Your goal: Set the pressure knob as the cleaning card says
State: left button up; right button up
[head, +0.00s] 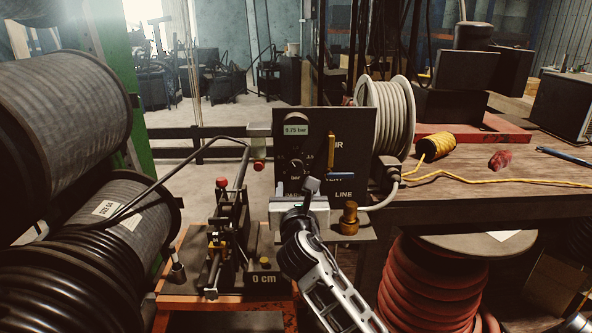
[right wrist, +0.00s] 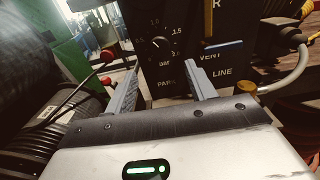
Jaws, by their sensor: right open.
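The pressure knob (head: 296,166) is a dark round dial with a white pointer on the black panel (head: 350,120). The display (head: 296,130) above it reads 0.75 bar. The knob also shows in the right wrist view (right wrist: 161,44), with scale marks such as 1.5 around it; its pointer looks turned to the upper left. My right gripper (head: 300,188) is open, just below and in front of the knob. In the right wrist view, its two grey fingers (right wrist: 162,70) stand apart with nothing between them, and the knob lies beyond their tips. I cannot make out a cleaning card. My left gripper is not visible.
A yellow lever (head: 331,151) and a blue lever (head: 341,180) sit right of the knob. The crimper (head: 229,235) with a red knob is at left. Large hose reels (head: 60,100) fill the left side.

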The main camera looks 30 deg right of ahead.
aim_at(296, 168)
jog(key=x, duration=1)
jog(key=c, duration=1)
